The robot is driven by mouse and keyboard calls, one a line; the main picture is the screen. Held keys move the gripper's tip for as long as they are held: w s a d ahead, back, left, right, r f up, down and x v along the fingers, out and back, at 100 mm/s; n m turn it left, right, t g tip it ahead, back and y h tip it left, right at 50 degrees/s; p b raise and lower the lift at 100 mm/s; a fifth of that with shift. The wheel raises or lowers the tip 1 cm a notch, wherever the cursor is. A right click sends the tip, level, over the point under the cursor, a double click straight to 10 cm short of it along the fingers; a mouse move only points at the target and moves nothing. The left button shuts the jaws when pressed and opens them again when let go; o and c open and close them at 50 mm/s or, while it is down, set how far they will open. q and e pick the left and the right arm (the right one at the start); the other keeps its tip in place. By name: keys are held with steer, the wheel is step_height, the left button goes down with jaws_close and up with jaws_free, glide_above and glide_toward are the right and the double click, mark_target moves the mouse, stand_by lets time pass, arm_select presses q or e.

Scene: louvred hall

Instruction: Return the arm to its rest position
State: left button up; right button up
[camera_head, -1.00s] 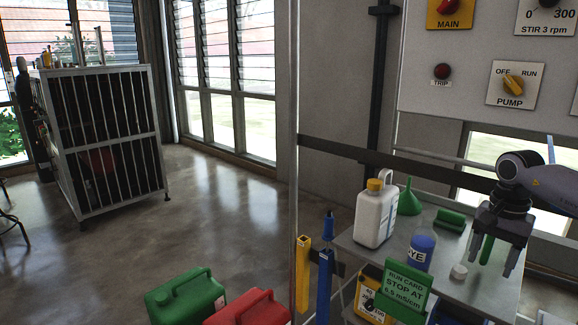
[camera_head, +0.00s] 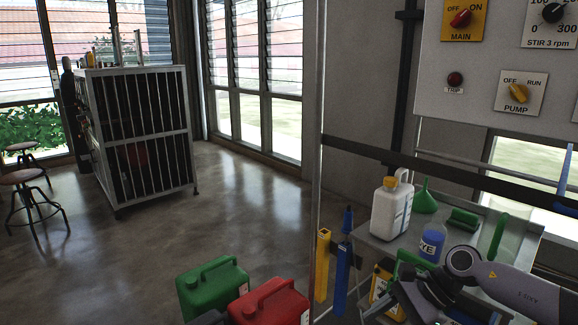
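My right arm comes in from the right. Its wrist is low over the front of the grey shelf (camera_head: 378,246), and its gripper (camera_head: 388,308) is at the bottom edge of the picture. My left gripper is not clearly in view; a small dark grey shape shows at the bottom edge by the green can.
The shelf holds a white jug (camera_head: 391,209), a green funnel (camera_head: 425,199) and a blue dye jar (camera_head: 432,241). A green can (camera_head: 212,288) and a red can (camera_head: 270,304) stand lower left. A control panel (camera_head: 480,75) hangs above.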

steer(key=s+a+r+m+t+y+p, duration=0.1)
steer(key=s+a+r+m+t+y, duration=0.2)
steer(key=a+m, duration=0.6)
steer(key=s+a+m+t+y+p, duration=0.1)
steer(key=s+a+m+t+y, duration=0.2)
steer(key=a+m+t+y, duration=0.5)
steer(key=s+d+f+n+h+p, duration=0.1)
steer(key=s+d+f+n+h, duration=0.4)
steer(key=n, duration=0.6)
steer(key=s+d+f+n+h+p, duration=0.1)
steer(key=s+d+f+n+h, duration=0.4)
steer(key=n, duration=0.7)
steer(key=s+d+f+n+g+h+p, duration=0.1)
steer(key=s+d+f+n+h, duration=0.4)
steer(key=n, duration=0.6)
steer(key=shift+s+d+f+h, duration=0.2)
steer(key=shift+d+h, duration=0.65)
steer(key=shift+h, duration=0.35)
